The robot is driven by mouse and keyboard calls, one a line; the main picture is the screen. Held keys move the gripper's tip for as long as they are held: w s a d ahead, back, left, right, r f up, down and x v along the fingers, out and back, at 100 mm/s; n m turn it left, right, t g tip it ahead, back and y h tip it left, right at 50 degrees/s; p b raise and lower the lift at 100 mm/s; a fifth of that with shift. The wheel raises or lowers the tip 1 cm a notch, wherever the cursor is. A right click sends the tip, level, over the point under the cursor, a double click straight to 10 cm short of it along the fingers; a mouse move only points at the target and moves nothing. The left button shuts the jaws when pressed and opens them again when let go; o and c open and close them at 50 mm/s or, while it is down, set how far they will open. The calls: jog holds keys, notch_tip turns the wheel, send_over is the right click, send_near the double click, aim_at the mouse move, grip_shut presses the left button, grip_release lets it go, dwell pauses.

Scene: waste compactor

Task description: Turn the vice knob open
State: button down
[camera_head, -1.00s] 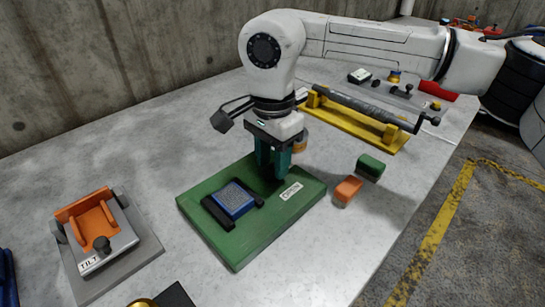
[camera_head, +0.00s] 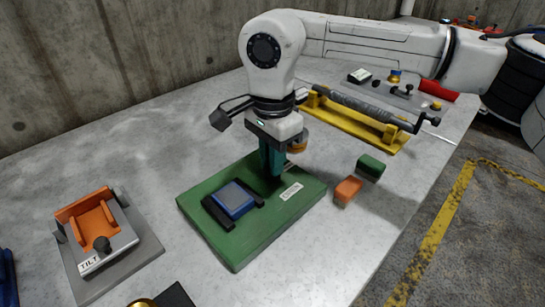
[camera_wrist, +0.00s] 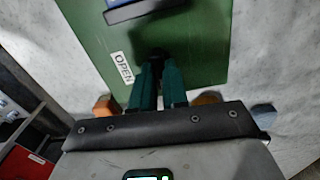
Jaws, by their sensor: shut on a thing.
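The vice is a green base plate (camera_head: 240,250) on the grey bench, with black jaws (camera_head: 217,215) around a blue block (camera_head: 236,199). A white label reading OPEN (camera_wrist: 122,67) lies on the plate and also shows in the head view (camera_head: 291,191). My gripper (camera_head: 274,174) points down over the plate's far right part. In the wrist view, its teal fingers (camera_wrist: 158,64) are shut on the dark vice knob (camera_wrist: 154,53). The knob is mostly hidden by the fingers, and its turn angle cannot be told.
An orange block (camera_head: 348,189) and a green block (camera_head: 370,167) lie right of the plate. A yellow stand with a grey roller (camera_head: 360,110) is behind them. An orange TILT fixture (camera_head: 96,225) sits at left. Bare bench lies between it and the plate.

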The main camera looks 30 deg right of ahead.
jog(key=m, duration=0.3)
jog(key=shift+m, duration=0.4)
jog(key=m, duration=0.4)
jog(key=shift+m, duration=0.3)
jog(key=m, duration=0.4)
jog(key=shift+m, duration=0.3)
jog(key=shift+m+b, duration=0.3)
jog(key=shift+m, duration=1.8)
jog(key=c, duration=1.1)
grip_release()
jog(key=shift+c, duration=0.2)
jog(key=shift+r, duration=0.1)
notch_tip(320, 180, up, 11)
jog(key=p, duration=0.1)
jog(key=shift+f, duration=0.2)
